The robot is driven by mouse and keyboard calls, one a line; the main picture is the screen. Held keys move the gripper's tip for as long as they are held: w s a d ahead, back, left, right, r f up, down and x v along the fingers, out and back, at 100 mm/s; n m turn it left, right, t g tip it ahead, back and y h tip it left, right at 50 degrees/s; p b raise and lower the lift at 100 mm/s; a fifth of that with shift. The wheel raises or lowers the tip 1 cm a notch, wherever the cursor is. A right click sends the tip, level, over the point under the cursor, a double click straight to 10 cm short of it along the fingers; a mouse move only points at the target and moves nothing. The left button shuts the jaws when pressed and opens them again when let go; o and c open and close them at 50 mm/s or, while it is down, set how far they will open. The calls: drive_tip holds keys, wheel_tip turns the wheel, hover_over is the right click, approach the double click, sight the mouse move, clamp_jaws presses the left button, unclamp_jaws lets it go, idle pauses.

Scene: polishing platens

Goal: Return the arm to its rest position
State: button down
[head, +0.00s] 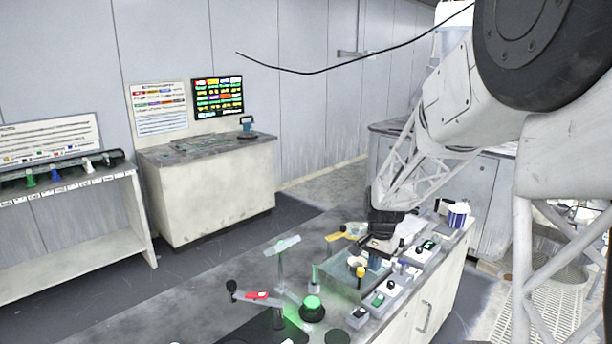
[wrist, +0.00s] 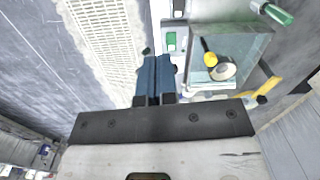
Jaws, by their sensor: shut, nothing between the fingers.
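My gripper (head: 374,264) hangs at the end of my white lattice arm, over the right part of the near workbench. In the wrist view its two blue fingers (wrist: 154,62) are pressed together with nothing between them. In that view a clear-walled box (wrist: 248,47) lies to the right of the fingers. It holds a yellow-handled tool (wrist: 209,58) and a pale ring (wrist: 224,69). In the head view my gripper partly covers the area around this box. The exact gap between fingertips and bench is hard to tell.
A cabinet (head: 215,190) and shelf (head: 70,230) line the wall; open floor lies between.

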drive_tip(key=s+r+n+t, duration=0.1)
drive_tip(key=s+r+n, duration=0.1)
drive_tip(key=s+r, duration=0.6)
drive_tip(key=s+r+n+t, duration=0.15)
drive_tip(key=s+r, duration=0.25)
drive_tip(key=s, duration=0.8)
drive_tip(key=s+n, duration=0.4)
drive_tip(key=s, duration=1.5)
drive_tip(key=shift+s+a+r+h, duration=0.15)
drive_tip(key=shift+a+r+h, duration=0.15)
drive_tip(key=shift+a, duration=0.15)
